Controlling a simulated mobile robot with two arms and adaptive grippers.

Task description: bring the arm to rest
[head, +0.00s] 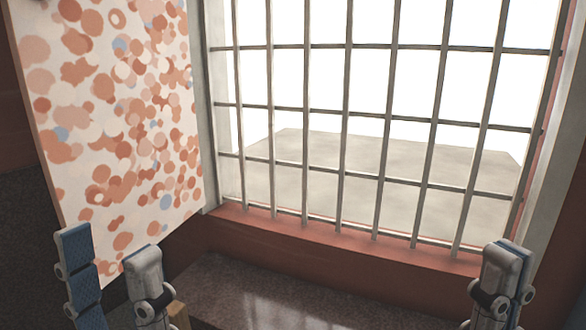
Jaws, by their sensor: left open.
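My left gripper (108,262) is at the lower left of the head view. Its two fingers point up and stand apart, with the blue pad of one finger showing, and nothing is between them. My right gripper (503,268) is at the lower right. Its fingers point up and overlap from this angle, so its opening is hidden. A strip of blue pad shows on its right side. The rest of both arms is mostly out of view.
A barred window (345,140) fills the back, above a red-brown sill (340,243). A panel with orange and blue spots (120,130) stands at the left behind my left gripper. A dark glossy surface (270,290) lies bare between the grippers. A small tan piece (179,315) shows beside my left gripper.

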